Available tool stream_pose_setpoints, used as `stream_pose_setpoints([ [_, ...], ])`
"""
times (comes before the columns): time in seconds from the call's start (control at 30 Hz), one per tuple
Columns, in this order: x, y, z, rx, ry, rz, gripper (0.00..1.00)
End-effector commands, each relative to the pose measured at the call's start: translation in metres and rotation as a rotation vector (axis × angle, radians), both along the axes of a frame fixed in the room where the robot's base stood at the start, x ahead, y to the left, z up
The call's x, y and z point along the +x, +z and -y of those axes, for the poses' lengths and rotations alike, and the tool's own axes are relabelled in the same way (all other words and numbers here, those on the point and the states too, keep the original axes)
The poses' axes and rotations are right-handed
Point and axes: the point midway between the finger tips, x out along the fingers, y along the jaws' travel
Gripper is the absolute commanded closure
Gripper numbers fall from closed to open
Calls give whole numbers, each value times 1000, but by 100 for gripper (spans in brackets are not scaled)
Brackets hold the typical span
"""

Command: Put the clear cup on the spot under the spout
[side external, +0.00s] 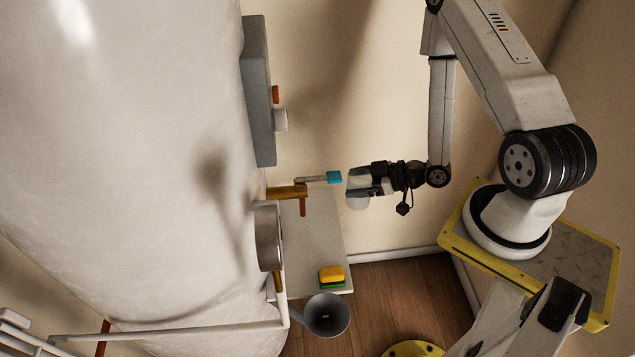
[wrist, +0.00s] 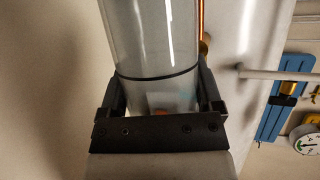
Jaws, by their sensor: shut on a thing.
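The clear cup (wrist: 150,40) is a see-through cylinder with a dark band low on it in the wrist view. My gripper (wrist: 162,92) is shut on it, with one black finger on each side of its lower part. In the side view, my gripper (side external: 378,182) hangs in the air right of the brass spout (side external: 303,207), at about its height. The cup is hard to tell from the pale gripper parts there. The spout points down from a brass tap (side external: 287,191) with a teal-ended lever (side external: 334,177). A grey shelf (side external: 318,240) lies below; no marked spot is clear on it.
A yellow and green sponge (side external: 332,277) lies at the shelf's front end. A grey funnel-like container (side external: 327,315) is just below it. The large white tank (side external: 130,170) fills the left, with a grey box (side external: 258,90) on its side above the tap.

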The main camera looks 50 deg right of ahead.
Motion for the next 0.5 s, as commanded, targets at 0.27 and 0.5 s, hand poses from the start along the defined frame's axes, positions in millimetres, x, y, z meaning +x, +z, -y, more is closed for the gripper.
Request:
stream_pose_setpoints([
  [0.27,0,-6,1,6,17,0,74],
  [0.5,-2,-29,7,19,98,1,74],
])
